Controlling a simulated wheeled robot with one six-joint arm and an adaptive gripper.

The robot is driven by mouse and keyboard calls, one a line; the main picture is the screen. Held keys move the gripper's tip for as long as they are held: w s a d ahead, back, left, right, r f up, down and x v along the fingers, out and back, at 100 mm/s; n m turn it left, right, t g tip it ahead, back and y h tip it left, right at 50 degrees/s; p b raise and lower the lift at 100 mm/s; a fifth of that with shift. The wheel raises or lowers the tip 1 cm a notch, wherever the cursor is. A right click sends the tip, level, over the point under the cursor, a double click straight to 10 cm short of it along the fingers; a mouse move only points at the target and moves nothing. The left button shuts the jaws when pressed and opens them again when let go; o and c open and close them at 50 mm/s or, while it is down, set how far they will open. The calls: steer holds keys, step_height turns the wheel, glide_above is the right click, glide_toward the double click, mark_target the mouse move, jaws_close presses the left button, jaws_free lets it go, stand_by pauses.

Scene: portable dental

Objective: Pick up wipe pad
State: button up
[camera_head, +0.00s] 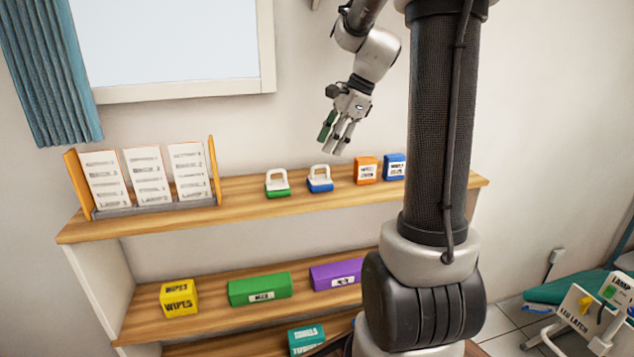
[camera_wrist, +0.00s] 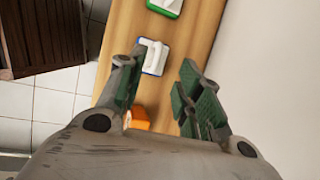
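No item bears a readable "wipe pad" label. Two white-handled pads stand on the upper shelf, one with a green base (camera_head: 277,185) and one with a blue base (camera_head: 320,181). The blue-based pad also shows in the wrist view (camera_wrist: 152,57), beyond my fingertips, with the green-based one (camera_wrist: 165,6) at the top edge.
An orange box (camera_head: 367,170) and a blue box (camera_head: 394,167) stand right of the pads; my arm column is close by. A card rack (camera_head: 155,208) fills the shelf's left end. A green box (camera_head: 260,289) and a purple box (camera_head: 337,274) sit below. The wall is close behind.

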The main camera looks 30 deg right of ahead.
mark_target(320, 176)
steer(key=x, duration=0.7)
steer(key=shift+s+a, duration=0.15)
steer(key=shift+a, duration=0.1)
jaws_close()
